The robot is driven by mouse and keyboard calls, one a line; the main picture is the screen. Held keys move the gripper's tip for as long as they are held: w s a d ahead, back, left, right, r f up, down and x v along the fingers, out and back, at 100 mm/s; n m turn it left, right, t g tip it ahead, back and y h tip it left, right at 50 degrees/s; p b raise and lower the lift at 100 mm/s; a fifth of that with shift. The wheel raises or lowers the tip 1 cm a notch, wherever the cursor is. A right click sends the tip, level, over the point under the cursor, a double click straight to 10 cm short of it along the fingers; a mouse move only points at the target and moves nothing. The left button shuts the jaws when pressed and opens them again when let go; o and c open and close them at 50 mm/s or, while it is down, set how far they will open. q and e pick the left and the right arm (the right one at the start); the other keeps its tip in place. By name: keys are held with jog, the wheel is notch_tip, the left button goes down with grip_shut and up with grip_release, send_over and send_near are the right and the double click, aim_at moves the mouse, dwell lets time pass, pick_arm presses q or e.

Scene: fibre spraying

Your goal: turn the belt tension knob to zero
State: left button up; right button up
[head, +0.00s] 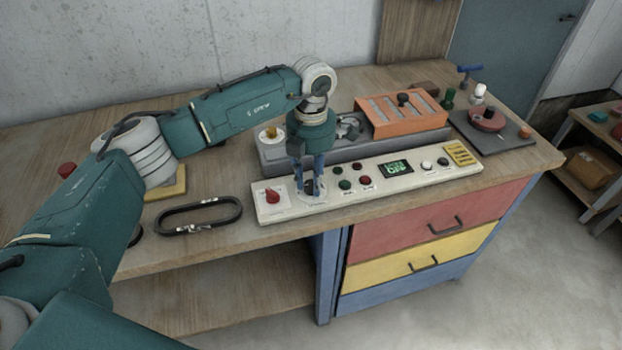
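The white control panel (405,181) lies along the front of the bench. A red knob (272,197) sits at its left end. My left gripper (309,190) points straight down at the panel, just right of the red knob. Its two blue fingers stand apart on either side of a small dark thing, perhaps a knob, which they mostly hide. I cannot tell whether they touch it. The panel labels are too small to read, so I cannot tell which knob is the belt tension one. My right gripper is not in view.
Green and red buttons and a lit green display (396,169) are right of the gripper. An orange slotted block (402,112) sits on the grey machine behind. A black belt loop (198,215) lies left of the panel.

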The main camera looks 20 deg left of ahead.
aim_at(311, 184)
pick_arm(q)
jog(key=o, duration=0.4)
jog(key=shift+r, duration=0.15)
notch_tip(311, 184, up, 12)
jog(key=shift+f, duration=0.1)
jog(key=shift+f, duration=0.1)
dwell(0.5)
